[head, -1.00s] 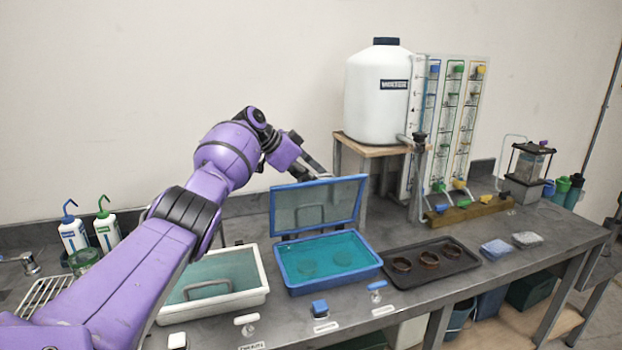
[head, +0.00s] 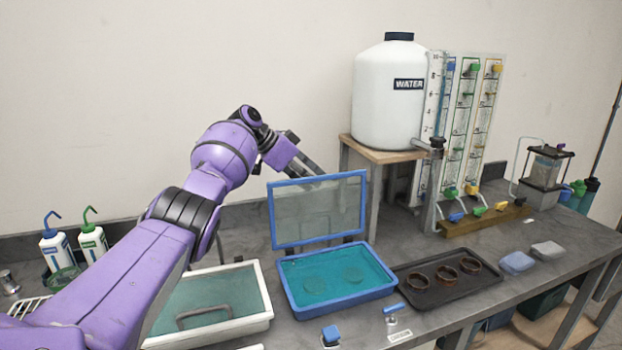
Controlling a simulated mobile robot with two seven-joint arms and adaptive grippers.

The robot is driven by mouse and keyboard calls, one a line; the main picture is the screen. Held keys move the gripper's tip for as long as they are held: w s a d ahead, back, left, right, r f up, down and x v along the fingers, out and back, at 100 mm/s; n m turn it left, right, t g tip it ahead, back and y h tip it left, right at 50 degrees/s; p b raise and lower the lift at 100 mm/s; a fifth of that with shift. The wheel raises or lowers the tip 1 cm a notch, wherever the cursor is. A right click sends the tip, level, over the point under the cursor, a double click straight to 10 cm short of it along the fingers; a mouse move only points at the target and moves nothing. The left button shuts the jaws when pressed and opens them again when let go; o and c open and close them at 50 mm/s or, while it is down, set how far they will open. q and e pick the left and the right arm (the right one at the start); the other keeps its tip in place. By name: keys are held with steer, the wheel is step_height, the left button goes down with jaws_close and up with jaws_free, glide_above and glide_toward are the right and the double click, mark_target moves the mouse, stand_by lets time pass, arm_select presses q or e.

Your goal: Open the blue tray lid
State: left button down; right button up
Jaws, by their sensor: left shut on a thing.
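The blue tray (head: 374,293) sits on the bench, with teal liquid and two faint round shapes inside. Its blue-framed clear lid (head: 268,218) stands roughly upright along the tray's back edge, so the tray is uncovered. My left gripper (head: 312,170) is at the lid's top edge, reaching from behind it on the left, and is shut on the lid. The fingertips are partly hidden there, so the exact grip is unclear. My right gripper is out of view.
A white-rimmed tray (head: 268,298) with a lid handle lies left, partly behind my arm. A dark tray (head: 425,300) with three brown rings lies right. A white water tank (head: 388,95) stands on a wooden stand behind. Wash bottles (head: 92,243) stand far left.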

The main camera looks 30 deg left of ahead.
arm_select(q)
steer(key=c, duration=2.1)
jaws_free()
steer(key=v, duration=1.2)
steer(key=shift+f, duration=0.1)
